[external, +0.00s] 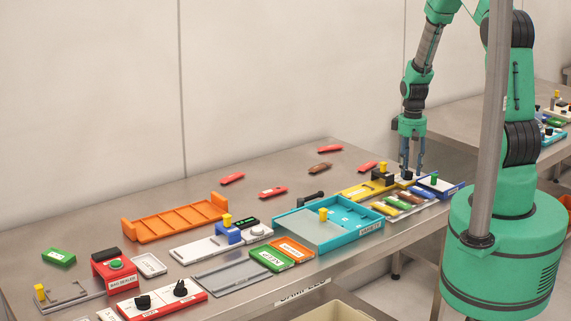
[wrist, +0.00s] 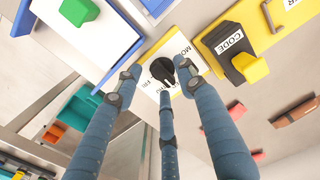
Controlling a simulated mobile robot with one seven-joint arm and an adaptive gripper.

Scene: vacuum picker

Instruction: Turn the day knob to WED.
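The day knob is a black round dial (wrist: 158,69) with a pointer, set on a white plate with a yellow edge (wrist: 183,49). Its lettering is partly hidden; "MO" and "FRI" can be made out. WED is not legible, and I cannot tell the pointer's exact setting. My gripper (wrist: 160,82) has its blue-grey fingers spread around the knob in the wrist view, with a gap at the left finger. Contact is unclear. In the external view my gripper (external: 410,172) points straight down over the knob at the table's right end.
A yellow panel with a black block marked CODE (wrist: 233,52) is close beside the knob. A blue-and-white box with a green handle (wrist: 79,11) is on the other side. A turquoise tray (external: 290,222) and an orange rack (external: 175,220) lie farther left. A steel post stands in front.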

